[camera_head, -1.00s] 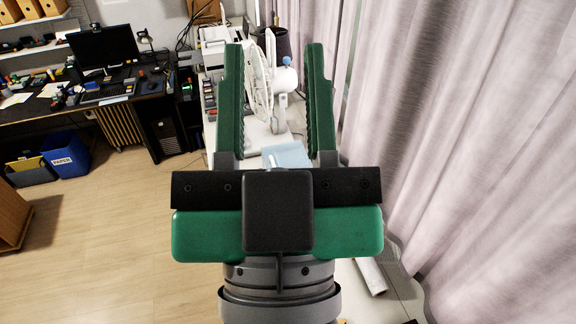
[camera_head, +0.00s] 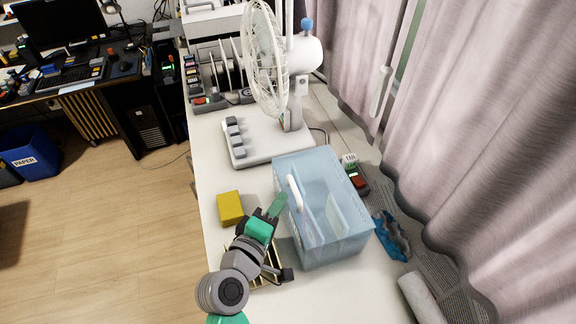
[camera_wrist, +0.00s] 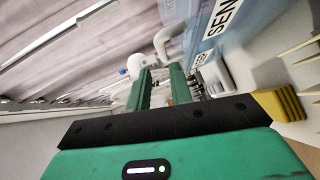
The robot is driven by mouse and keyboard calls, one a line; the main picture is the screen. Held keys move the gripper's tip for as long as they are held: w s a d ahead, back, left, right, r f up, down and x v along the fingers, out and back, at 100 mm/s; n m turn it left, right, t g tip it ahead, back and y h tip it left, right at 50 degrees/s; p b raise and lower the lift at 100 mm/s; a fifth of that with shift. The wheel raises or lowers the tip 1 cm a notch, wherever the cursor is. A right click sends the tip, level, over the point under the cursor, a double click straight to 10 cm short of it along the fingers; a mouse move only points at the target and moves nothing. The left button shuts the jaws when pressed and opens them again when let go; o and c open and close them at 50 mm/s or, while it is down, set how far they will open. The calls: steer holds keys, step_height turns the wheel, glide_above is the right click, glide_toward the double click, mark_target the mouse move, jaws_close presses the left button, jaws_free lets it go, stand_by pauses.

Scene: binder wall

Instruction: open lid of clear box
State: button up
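The clear box (camera_head: 335,235) is a pale blue see-through box on the white table. Its top looks closed. A white bar handle (camera_head: 295,193) sits along its left side, and this handle also shows in the wrist view (camera_wrist: 178,38), beyond my fingers. My gripper (camera_head: 278,205) is at the box's left side, close to the handle. In the wrist view my gripper (camera_wrist: 158,75) has its two green fingers apart with nothing between them. The box's side (camera_wrist: 235,20) bears a partly cut-off label there. Whether a finger touches the box I cannot tell.
A white fan (camera_head: 268,65) on a broad base stands behind the box. A yellow block (camera_head: 230,208) lies left of my gripper. A blue crumpled item (camera_head: 391,236) and a white roll (camera_head: 420,298) lie to the right, beside the curtain (camera_head: 480,130). The table's front is mostly clear.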

mark_target(294, 186)
steer(key=x, duration=0.7)
steer(key=shift+w+d+f, duration=0.1)
steer(key=shift+d+f, duration=0.2)
steer(key=shift+f, duration=0.1)
jaws_close()
